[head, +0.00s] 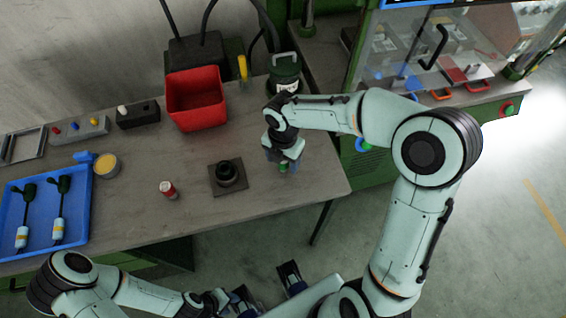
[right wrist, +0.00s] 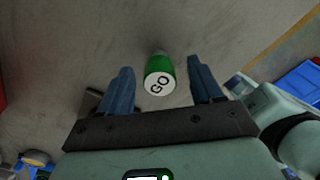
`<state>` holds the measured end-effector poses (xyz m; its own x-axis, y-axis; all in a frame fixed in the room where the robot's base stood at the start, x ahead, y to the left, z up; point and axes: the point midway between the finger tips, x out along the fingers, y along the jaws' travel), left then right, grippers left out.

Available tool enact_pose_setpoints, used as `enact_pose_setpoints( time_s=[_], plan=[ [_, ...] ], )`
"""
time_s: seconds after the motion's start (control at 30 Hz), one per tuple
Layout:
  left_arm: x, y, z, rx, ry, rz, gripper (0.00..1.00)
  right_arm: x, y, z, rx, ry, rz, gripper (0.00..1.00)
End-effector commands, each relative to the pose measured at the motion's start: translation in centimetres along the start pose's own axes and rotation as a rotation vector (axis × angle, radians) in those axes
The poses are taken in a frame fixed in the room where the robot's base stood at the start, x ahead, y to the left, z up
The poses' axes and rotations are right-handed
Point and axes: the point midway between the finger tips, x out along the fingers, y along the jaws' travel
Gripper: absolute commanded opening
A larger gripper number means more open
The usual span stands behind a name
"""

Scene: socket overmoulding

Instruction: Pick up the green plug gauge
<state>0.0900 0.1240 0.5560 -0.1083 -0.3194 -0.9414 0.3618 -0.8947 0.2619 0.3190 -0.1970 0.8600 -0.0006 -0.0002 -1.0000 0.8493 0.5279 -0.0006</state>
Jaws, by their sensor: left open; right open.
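The green plug gauge (right wrist: 160,66) stands in the right wrist view with its round white end, marked "GO", facing the camera. My right gripper (right wrist: 158,74) is open, with one blue finger on each side of the gauge and a visible gap to both. In the head view my right gripper (head: 284,160) points down over the right part of the table, and a little of the green gauge (head: 283,168) shows at its fingers; the rest is hidden. My left gripper (head: 267,288) is open and empty in front of the table's front edge.
A dark round part on a square plate (head: 240,187) lies left of the right gripper, with a small red-and-white cylinder (head: 168,189) beyond. A blue tray (head: 83,190) is at far left.

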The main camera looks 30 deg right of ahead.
Motion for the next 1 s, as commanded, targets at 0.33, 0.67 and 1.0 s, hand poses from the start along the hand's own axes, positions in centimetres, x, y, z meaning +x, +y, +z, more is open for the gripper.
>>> enact_pose_setpoints(
  time_s=[0.33, 0.67, 1.0],
  plan=[
    [0.0, 0.0, 0.0, 0.000, 0.000, 0.000, 0.43, 0.0, 0.0, 0.0, 0.001, 0.000, 0.000, 0.13],
    [-0.1, 0.0, 0.0, 0.000, 0.000, 0.000, 0.43, -0.2, 0.0, 0.0, 0.001, -0.001, 0.002, 0.00],
    [-0.8, 0.3, -0.1, 0.001, 0.003, 0.001, 0.43, -4.1, 0.1, 0.1, 0.001, -0.004, 0.006, 0.00]
  ],
)
